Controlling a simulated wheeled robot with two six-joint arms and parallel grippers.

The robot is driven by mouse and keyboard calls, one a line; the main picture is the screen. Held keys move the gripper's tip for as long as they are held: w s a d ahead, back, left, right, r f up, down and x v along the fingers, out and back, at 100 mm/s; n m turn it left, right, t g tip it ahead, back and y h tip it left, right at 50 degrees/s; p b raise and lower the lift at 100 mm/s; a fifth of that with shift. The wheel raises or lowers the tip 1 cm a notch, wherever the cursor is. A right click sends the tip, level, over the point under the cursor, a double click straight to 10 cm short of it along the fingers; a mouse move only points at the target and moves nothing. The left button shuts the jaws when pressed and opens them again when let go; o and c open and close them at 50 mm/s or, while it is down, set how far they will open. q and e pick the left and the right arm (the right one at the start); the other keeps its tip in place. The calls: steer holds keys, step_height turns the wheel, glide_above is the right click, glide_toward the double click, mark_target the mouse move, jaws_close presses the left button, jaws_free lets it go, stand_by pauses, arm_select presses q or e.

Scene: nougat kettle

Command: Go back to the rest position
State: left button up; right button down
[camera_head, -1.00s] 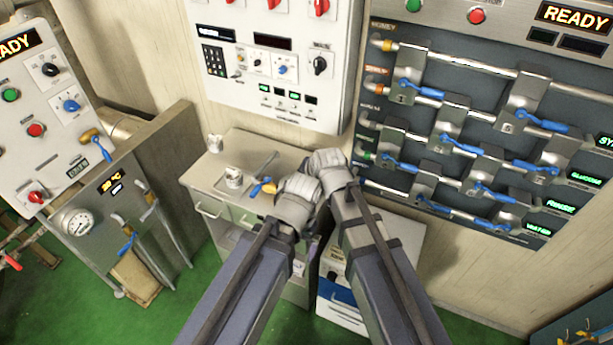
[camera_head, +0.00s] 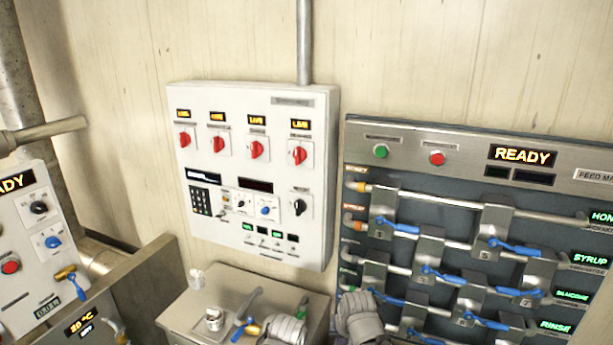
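The grey ribbed end of my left arm (camera_head: 285,331) shows at the bottom edge, in front of the low cabinet (camera_head: 180,310). The grey ribbed end of my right arm (camera_head: 358,318) is just to its right, in front of the lower left of the valve panel (camera_head: 460,145). The two ends are close together but apart. No fingers can be made out on either, so their opening is unclear. I see nothing held.
A white control box (camera_head: 270,100) with red knobs hangs on the wall. A metal cup (camera_head: 213,319) and a blue-and-yellow-ended lever (camera_head: 243,318) are on the cabinet. Panels with blue-handled valves flank it; a READY display (camera_head: 522,155) is lit at right.

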steer(key=s+d+f+n+g+h, duration=0.1)
steer(key=s+d+n+g, duration=0.15)
steer(key=s+d, duration=0.55)
steer(key=s+a+f+n+b, duration=0.1)
steer(key=s+a+f+b, duration=0.2)
steer(key=a+f+b, duration=0.1)
steer(key=s+a+f+n+g+h+b, duration=0.1)
steer(key=s+a+f+n+b, duration=0.1)
steer(key=a, duration=0.4)
steer(key=shift+s+a+f+b, duration=0.4)
steer(key=shift+s+f+b, duration=0.05)
steer(key=shift+f+b, duration=0.4)
